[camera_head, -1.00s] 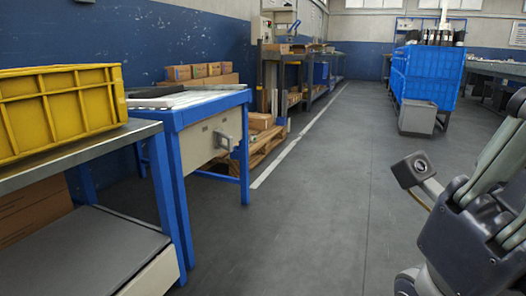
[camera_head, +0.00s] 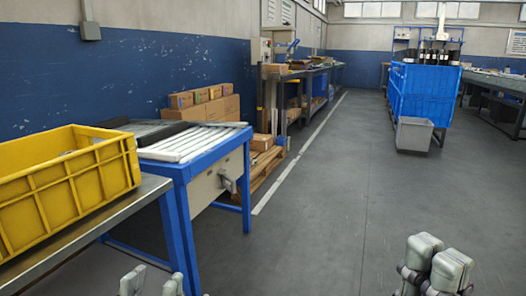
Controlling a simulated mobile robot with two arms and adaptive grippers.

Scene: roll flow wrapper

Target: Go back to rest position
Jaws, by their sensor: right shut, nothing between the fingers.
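My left gripper (camera_head: 152,284) shows at the bottom edge, left of the middle. Its two grey fingertips stand apart with nothing visible between them. The rest of it is cut off by the frame. My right gripper (camera_head: 436,265) is at the bottom right, pointing up, with its fingers together and empty. Both grippers are in front of the open floor and the bench, apart from each other.
A yellow crate (camera_head: 75,190) sits on a metal bench (camera_head: 150,192) at left. Behind it is a blue-framed roller table (camera_head: 205,145). Cardboard boxes (camera_head: 225,105), a blue container (camera_head: 425,92) and a grey bin (camera_head: 414,135) stand further back. The middle floor is clear.

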